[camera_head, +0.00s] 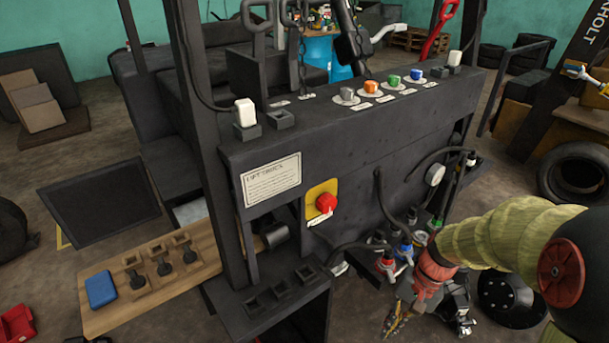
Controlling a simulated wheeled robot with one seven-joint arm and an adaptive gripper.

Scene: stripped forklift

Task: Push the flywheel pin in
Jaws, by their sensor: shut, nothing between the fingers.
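My gripper (393,328) hangs at the lower middle right, in front of the forklift's dark frame (350,172), with its fingers pointing down. It looks shut and empty. I cannot make out the flywheel pin. A black round disc with holes (508,297) lies low at the right, behind my arm; I cannot tell whether it is the flywheel. My gripper is left of this disc and apart from it in the picture.
Red (386,264), blue and green fittings with black hoses stand close behind my gripper. A red button on a yellow plate (323,203) faces me. A wooden board (185,285) with a blue block juts left.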

